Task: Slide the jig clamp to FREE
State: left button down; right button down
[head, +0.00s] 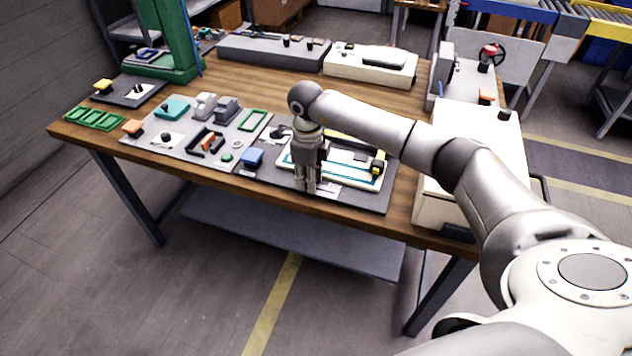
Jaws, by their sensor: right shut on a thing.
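My right gripper (307,188) points straight down over the front part of a dark board (362,199) on the workbench. Its fingers are closed on a small part that they mostly hide; from its place at the jig, this looks to be the jig clamp's handle. Just right of the fingertips lies a pale label (329,192), too small to read. Behind the gripper, a white jig plate (346,180) with teal strips lies on the same board, partly covered by my wrist and forearm. My left gripper is not in view.
A blue block (252,157) is left of the gripper, and a yellow and black piece (377,167) is to its right. A grey board (180,158) with several small fixtures lies further left.

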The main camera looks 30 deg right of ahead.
jog(key=shift+w+a+r, duration=0.1)
jog(key=shift+w, duration=0.05)
jog(key=c, duration=1.7)
grip_release()
jog(key=shift+o, duration=0.9)
jog(key=shift+w+a, duration=0.1)
jog(key=shift+r, duration=0.5)
notch_tip(320, 180, up, 11)
